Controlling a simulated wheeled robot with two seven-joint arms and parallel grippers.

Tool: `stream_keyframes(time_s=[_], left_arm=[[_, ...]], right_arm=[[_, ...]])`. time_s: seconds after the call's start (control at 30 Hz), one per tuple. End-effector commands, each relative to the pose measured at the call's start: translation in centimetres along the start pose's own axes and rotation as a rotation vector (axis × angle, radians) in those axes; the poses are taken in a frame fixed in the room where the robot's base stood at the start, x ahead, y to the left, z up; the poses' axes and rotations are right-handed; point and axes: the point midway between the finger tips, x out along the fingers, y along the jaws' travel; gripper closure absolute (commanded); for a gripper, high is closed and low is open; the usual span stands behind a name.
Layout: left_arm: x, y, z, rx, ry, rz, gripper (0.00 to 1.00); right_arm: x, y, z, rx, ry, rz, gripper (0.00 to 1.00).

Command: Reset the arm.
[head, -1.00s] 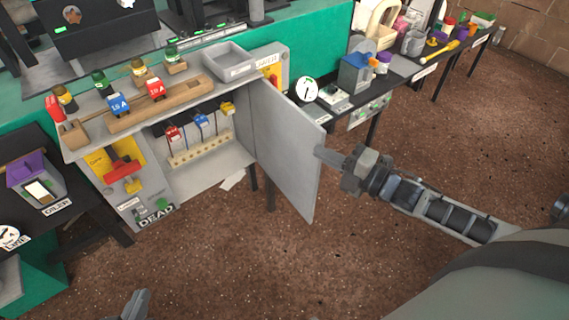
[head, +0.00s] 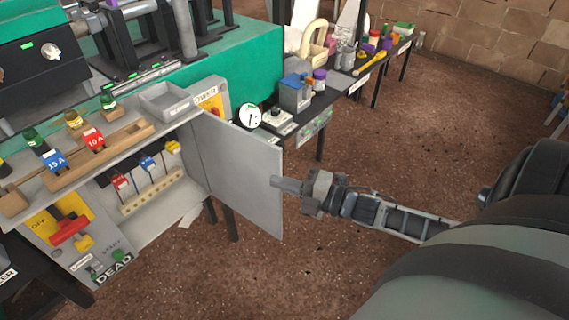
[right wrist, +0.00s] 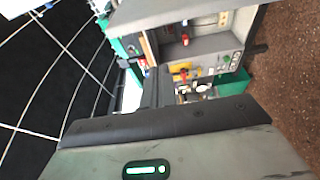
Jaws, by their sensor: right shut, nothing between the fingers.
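My right gripper (head: 277,183) is shut and empty. In the head view its tip is at the outer edge of the open grey cabinet door (head: 235,172); I cannot tell whether they touch. My right arm comes in from the lower right. The grey cabinet (head: 190,215) stands open, with red, blue and yellow plugs (head: 148,164) along a cream strip inside. In the right wrist view the cabinet (right wrist: 228,50) shows at the top, tilted. My left gripper is not in view.
The cabinet top holds a wooden rack (head: 110,150) with blue and red 15 A and 10 A plugs, and a grey tray (head: 172,98). A dark side bench (head: 335,92) with tools runs to the back right. The brown floor (head: 250,275) in front is clear.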

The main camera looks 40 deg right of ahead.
Motion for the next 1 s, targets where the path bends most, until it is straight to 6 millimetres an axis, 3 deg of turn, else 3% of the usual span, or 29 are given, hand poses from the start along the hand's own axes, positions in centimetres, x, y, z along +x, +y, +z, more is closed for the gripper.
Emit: stream_keyframes(time_s=[0.03,0.2,0.43,0.8,0.87,1.0], left_arm=[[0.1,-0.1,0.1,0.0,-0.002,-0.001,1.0],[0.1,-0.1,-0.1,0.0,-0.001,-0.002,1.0],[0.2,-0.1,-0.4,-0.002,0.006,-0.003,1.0],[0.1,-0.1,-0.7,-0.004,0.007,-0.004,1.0],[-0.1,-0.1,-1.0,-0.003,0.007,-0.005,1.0],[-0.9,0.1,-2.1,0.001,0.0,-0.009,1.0]], right_arm=[[-1.5,-0.3,0.2,0.0,-0.001,-0.01,1.0],[-5.2,-0.2,0.6,0.001,-0.001,-0.008,1.0],[-7.9,-0.1,0.9,0.0,0.0,-0.004,1.0],[-8.2,-0.1,0.6,0.028,-0.01,-0.006,1.0],[-7.8,-0.3,-0.3,0.102,-0.04,-0.019,1.0],[-6.0,-1.1,-4.6,0.49,-0.192,-0.086,1.0]])
